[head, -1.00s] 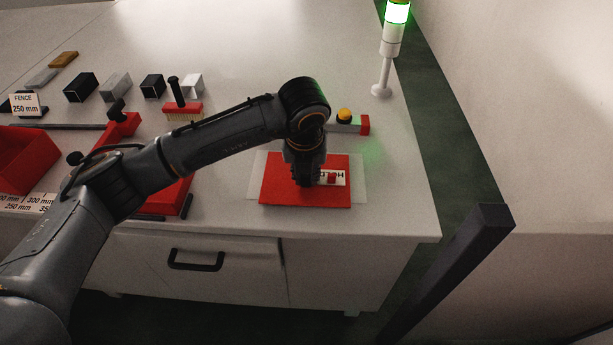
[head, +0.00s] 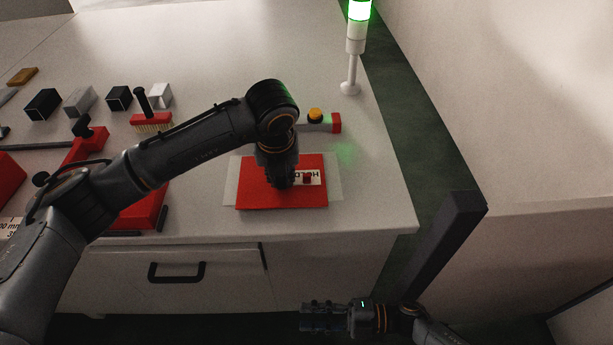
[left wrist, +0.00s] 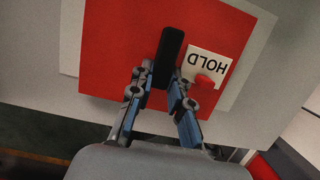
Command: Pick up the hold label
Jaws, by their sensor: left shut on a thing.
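The hold label (head: 317,181) is a small white card with upside-down black HOLD lettering and a red knob. It lies on a red sheet; it also shows in the left wrist view (left wrist: 205,63). My left gripper (head: 283,184) is low over the sheet, just left of the label. In the left wrist view its fingers (left wrist: 162,78) are shut on a dark bar (left wrist: 167,52). The label and its knob are right of the fingers, not visibly between them. My right gripper (head: 303,318) is in front of the bench, low in the picture; its finger gap is unclear.
The red sheet (head: 300,198) overlaps a pale sheet (head: 333,180) near the bench's front edge. Behind are a yellow button (head: 316,115) and a green-lit signal tower (head: 356,45). A brush (head: 150,122) and several blocks stand left. A dark post (head: 452,235) rises right.

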